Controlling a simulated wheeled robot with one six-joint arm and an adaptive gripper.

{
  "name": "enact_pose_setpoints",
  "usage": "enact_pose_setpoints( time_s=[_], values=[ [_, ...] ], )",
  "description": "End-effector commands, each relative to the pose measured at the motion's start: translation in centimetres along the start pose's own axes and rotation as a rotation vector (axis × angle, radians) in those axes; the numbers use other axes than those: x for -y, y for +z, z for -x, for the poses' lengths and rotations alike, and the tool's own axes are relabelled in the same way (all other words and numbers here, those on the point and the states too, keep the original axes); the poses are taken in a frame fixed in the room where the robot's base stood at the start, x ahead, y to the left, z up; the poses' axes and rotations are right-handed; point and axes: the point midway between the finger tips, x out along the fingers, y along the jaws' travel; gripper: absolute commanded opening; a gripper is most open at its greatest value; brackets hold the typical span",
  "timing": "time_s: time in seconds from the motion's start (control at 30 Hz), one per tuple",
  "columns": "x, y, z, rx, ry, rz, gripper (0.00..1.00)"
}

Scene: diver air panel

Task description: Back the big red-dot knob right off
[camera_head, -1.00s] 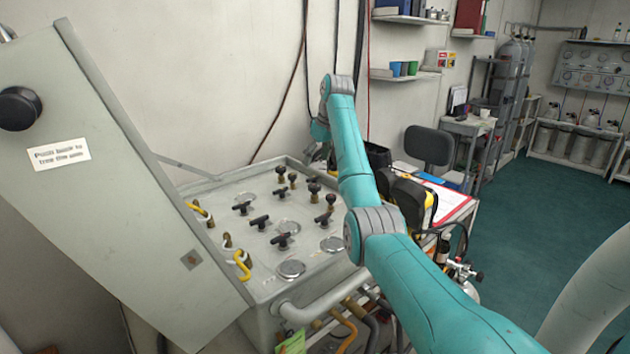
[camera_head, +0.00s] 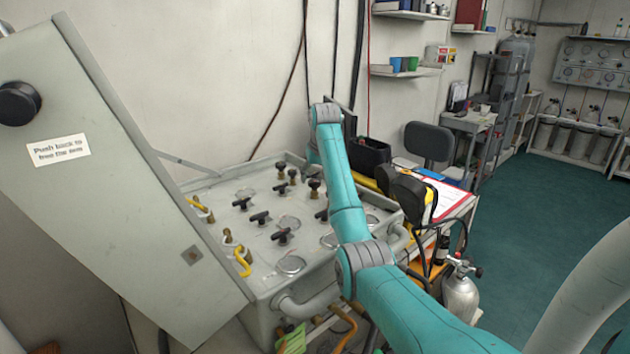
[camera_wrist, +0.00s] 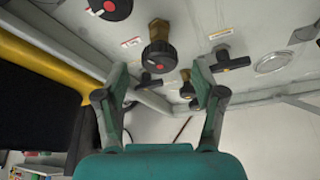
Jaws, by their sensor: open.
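In the wrist view, a large black ribbed knob (camera_wrist: 160,56) on a brass stem stands just beyond my fingertips, with a small red dot on its face. A second round black knob (camera_wrist: 110,7) with a larger red dot is partly cut off at the top edge. I cannot tell from size alone which is the bigger. My gripper (camera_wrist: 160,76) is open and empty, its fingers spread to either side below the ribbed knob, apart from it. In the head view, the panel (camera_head: 262,262) shows several black knobs, red dots not discernible; my gripper is hidden behind my arm.
Black T-handles (camera_head: 282,236) and yellow handles (camera_head: 242,262) stand on the panel. A smaller brass-stemmed knob (camera_wrist: 187,88) sits near my right finger. The tilted grey lid (camera_head: 120,210) rises on the left.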

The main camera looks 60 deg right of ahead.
Motion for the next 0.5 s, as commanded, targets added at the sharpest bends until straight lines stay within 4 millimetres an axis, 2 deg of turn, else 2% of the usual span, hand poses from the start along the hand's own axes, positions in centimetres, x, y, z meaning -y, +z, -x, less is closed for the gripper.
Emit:
enact_pose_setpoints(
  time_s=[0.2,0.5],
  values=[
    [0.0,0.0,-1.9,0.001,0.0,0.001,0.69],
    [0.0,0.0,-2.2,-0.001,0.0,0.001,0.69]
  ],
)
